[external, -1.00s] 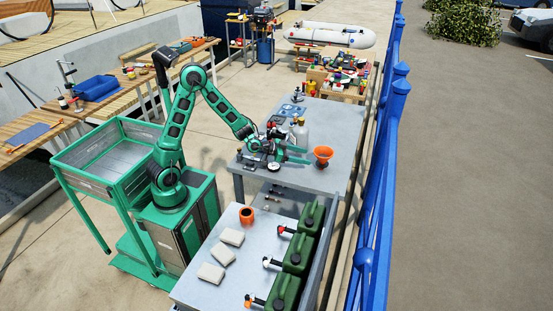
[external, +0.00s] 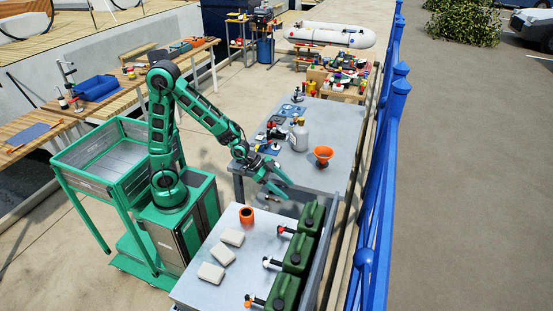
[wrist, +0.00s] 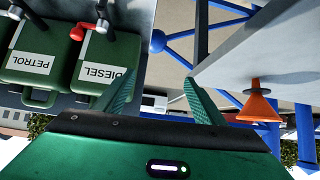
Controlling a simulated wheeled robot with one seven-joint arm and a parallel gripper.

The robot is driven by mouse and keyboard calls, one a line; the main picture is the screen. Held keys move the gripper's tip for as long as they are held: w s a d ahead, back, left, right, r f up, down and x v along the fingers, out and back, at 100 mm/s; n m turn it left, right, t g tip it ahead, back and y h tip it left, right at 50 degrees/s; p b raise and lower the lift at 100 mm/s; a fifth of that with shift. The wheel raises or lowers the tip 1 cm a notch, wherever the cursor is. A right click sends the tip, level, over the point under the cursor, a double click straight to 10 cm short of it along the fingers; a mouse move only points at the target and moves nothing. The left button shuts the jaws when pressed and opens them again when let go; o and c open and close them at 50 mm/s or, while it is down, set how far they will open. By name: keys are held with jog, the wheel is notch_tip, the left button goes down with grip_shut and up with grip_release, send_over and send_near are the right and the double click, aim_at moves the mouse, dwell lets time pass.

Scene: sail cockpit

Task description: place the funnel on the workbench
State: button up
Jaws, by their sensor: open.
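The orange funnel (external: 323,154) stands on the grey workbench (external: 332,122), to the right of a grey bottle. It also shows upside down in the wrist view (wrist: 258,104), to the right of my fingers and apart from them. My gripper (external: 284,187) is open and empty. It is near the workbench's front edge, above the gap between the workbench and the nearer table, to the front left of the funnel. In the wrist view its two green fingers (wrist: 160,97) are spread with nothing between them.
The nearer table (external: 255,245) holds green jerrycans (external: 297,250) along its right side, an orange cup (external: 246,216) and several pale blocks. A grey bottle (external: 298,138) and small tools stand left of the funnel. A blue fence (external: 378,200) runs along the right.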

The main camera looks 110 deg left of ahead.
jog(key=s+d+m+g+h, duration=0.1)
jog(key=s+d+m+g, duration=0.15)
jog(key=s+d, duration=0.6)
jog(key=s+d+m+g+h, duration=0.1)
jog(key=s+d+m+g, duration=0.15)
jog(key=s+d, duration=0.6)
jog(key=s+d+r+m+g, duration=0.1)
jog(key=s+d+g, duration=0.1)
jog(key=s, duration=0.8)
jog(key=s+d+r+m+g+y, duration=0.1)
jog(key=s+d, duration=0.4)
jog(key=s, duration=0.6)
jog(key=shift+d+r+g+y, duration=0.3)
jog(key=shift+r+g, duration=0.2)
jog(key=shift+g, duration=0.5)
jog(key=shift+w, duration=0.1)
